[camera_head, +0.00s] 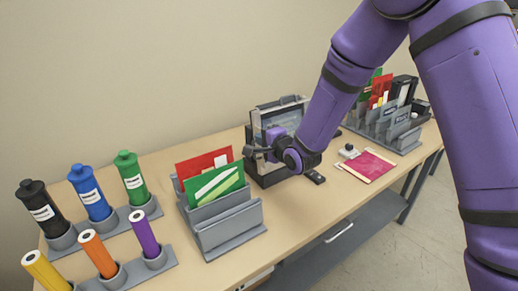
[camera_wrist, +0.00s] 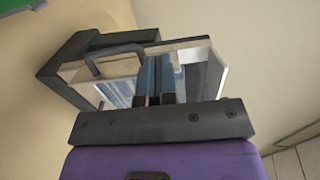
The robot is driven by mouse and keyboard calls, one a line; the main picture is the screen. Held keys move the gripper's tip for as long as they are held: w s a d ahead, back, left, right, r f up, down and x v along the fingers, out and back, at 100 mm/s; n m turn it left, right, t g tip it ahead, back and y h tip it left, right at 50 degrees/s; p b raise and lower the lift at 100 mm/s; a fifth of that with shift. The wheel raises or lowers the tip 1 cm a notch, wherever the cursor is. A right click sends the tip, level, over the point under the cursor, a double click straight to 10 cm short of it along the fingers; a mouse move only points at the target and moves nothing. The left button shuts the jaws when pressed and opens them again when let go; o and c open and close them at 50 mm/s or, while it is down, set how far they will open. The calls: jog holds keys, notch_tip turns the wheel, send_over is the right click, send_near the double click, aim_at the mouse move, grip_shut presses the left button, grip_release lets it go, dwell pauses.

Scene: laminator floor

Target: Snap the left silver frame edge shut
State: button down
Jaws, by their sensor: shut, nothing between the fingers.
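The silver-framed display unit (camera_head: 278,114) stands upright on a dark base on the table, in front of the wall. In the wrist view its pale silver frame (camera_wrist: 130,57) surrounds a blue and white panel (camera_wrist: 120,92), with a dark handle-like bar (camera_wrist: 92,58) at the left. My gripper (camera_head: 254,151) is in front of the unit's left side in the head view. In the wrist view its fingers (camera_wrist: 160,98) are shut and empty, in front of the panel; I cannot tell whether they touch it. My wrist and arm hide part of the frame, and its left edge is unclear.
Left of the unit, a grey sorter (camera_head: 230,222) holds red and green cards. Further left are bottles (camera_head: 88,193) and coloured tubes in holders. At right, a red sheet (camera_head: 366,165) lies flat before a second filled rack (camera_head: 388,128).

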jog(key=shift+w+d, duration=0.3)
jog(key=shift+w, duration=0.4)
jog(key=shift+w+f, duration=0.1)
jog(key=shift+w, duration=0.15)
jog(key=shift+w+a+f, duration=0.1)
jog(key=shift+a, duration=0.05)
jog(key=v, duration=0.8)
jog(key=shift+w, duration=0.15)
jog(key=shift+d, duration=0.25)
